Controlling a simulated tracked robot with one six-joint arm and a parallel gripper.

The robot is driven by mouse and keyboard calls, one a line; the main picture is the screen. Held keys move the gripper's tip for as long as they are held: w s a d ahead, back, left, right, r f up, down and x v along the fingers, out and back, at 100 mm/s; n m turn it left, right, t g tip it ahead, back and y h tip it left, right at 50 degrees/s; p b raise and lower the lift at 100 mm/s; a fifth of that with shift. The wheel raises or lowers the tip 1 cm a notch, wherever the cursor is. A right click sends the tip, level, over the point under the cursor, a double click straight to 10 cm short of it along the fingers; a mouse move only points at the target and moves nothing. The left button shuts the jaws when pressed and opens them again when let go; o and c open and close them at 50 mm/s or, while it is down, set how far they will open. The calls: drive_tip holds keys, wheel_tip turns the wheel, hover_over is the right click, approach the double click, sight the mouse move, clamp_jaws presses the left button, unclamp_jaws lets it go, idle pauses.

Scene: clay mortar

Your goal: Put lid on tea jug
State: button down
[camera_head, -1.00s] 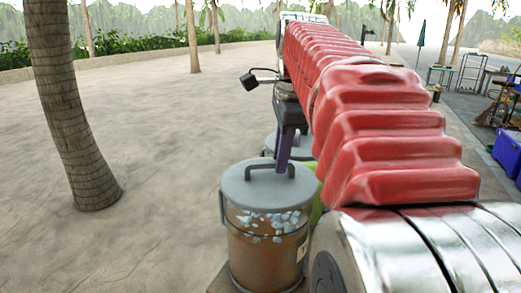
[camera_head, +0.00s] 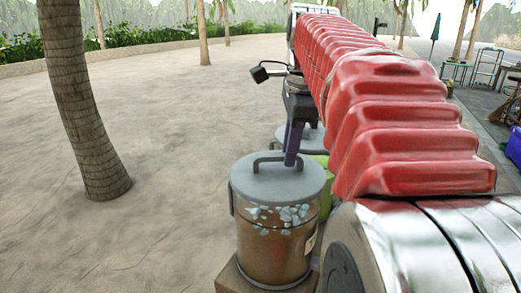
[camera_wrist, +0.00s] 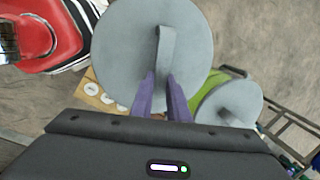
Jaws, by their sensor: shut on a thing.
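The tea jug (camera_head: 275,248) is a clear, brown-filled vessel with ice pieces near the top. A round grey lid (camera_head: 255,183) with a bar handle lies over its mouth and looks level; I cannot tell if it is fully seated. The lid also shows in the wrist view (camera_wrist: 120,50), where it hides the jug. My gripper (camera_wrist: 162,78) has its two purple fingers shut on the lid's handle. In the head view my gripper (camera_head: 291,160) reaches the handle from behind, and part of it is hidden by my arm.
A second grey lid (camera_wrist: 228,103) sits on a green vessel (camera_wrist: 207,83) beside the tea jug. The jug stands on a wooden stand (camera_head: 228,277). A palm trunk (camera_head: 80,100) rises at left, with open sandy ground between. A blue crate (camera_head: 514,146) is far right.

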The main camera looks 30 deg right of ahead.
drive_tip(key=shift+f, duration=0.35)
drive_tip(key=c, duration=1.6)
unclamp_jaws()
drive_tip(key=shift+c, duration=0.2)
drive_tip(key=shift+o, duration=0.4)
drive_tip(key=o, duration=0.4)
drive_tip(key=shift+w+v, duration=0.25)
drive_tip(key=shift+v, duration=0.85)
drive_tip(key=shift+w+v, duration=0.2)
drive_tip(key=shift+v, duration=0.95)
drive_tip(key=shift+w+v, duration=0.25)
drive_tip(key=shift+v, duration=0.85)
drive_tip(key=shift+d+r, duration=0.1)
drive_tip(key=shift+r, duration=0.1)
